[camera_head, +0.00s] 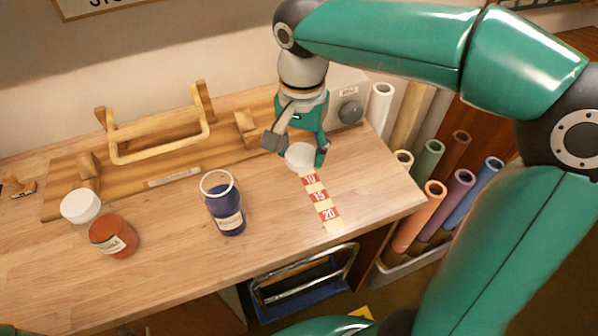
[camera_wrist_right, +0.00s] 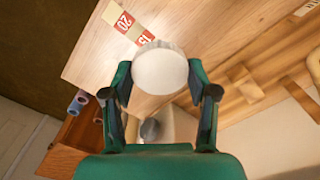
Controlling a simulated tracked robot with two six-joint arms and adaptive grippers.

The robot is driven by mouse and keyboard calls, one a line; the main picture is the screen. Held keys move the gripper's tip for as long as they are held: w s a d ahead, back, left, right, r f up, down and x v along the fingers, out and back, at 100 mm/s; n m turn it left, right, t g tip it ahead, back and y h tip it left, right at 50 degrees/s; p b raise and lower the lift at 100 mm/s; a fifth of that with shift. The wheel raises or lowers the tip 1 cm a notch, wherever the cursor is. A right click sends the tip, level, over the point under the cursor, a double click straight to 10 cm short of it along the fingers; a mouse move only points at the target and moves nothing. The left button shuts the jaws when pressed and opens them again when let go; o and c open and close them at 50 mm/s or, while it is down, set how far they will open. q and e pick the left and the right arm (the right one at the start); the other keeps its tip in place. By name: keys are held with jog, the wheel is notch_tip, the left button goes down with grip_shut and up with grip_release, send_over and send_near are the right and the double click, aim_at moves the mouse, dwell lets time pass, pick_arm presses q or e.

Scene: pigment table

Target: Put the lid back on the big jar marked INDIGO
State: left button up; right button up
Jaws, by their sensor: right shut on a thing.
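A clear jar with dark blue contents (camera_head: 226,208) stands upright and open on the table, with a pale ring at its mouth and a label too small to read. My right gripper (camera_head: 297,154) is to the right of and behind this jar, shut on a round white lid (camera_head: 299,157). In the right wrist view the lid (camera_wrist_right: 160,70) sits between the two fingers of the right gripper (camera_wrist_right: 160,82). The lid is near the far end of the number strip; its exact height above the table is hard to tell. My left gripper is not in view.
A wooden rack (camera_head: 160,150) lies along the back. A red and white number strip (camera_head: 320,197) is on the table. Coloured rolls (camera_head: 433,187) stand beyond the right edge. Bare wood lies between jar and strip.

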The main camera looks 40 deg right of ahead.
aim_at(301, 154)
jog(key=shift+r, duration=2.75)
